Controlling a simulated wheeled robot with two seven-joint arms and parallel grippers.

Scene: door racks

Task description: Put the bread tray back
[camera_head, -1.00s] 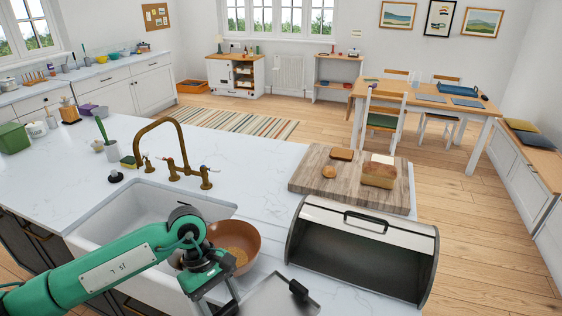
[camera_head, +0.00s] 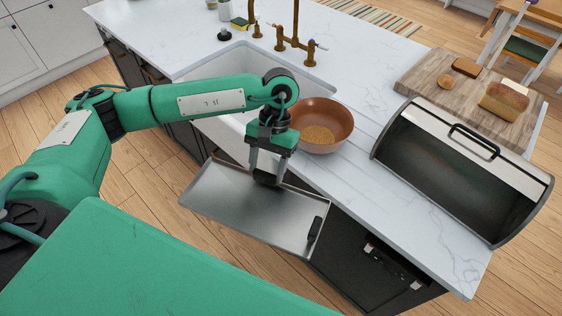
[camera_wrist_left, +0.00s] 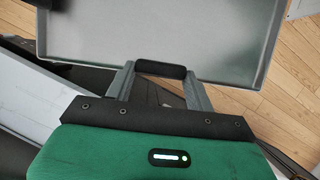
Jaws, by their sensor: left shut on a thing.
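The bread tray (camera_head: 228,196) is a shallow grey metal tray with black handles. My left gripper (camera_head: 267,175) is shut on the handle at its far edge, and the tray hangs in the air at the counter's front side. In the left wrist view the black handle (camera_wrist_left: 161,69) lies between the fingers, with the tray (camera_wrist_left: 160,30) beyond. A second black handle (camera_head: 315,229) is at the tray's right end. The bread bin (camera_head: 455,165) stands open and looks empty on the counter, to the right of the tray. My right gripper is out of view.
A copper-brown bowl (camera_head: 335,118) stands by the white sink, close behind my left gripper. A wooden board (camera_head: 440,80) with bread (camera_head: 503,101) lies behind the bin. The marble counter (camera_head: 380,195) is clear in front of the bin. Wooden floor (camera_head: 150,185) is free at left.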

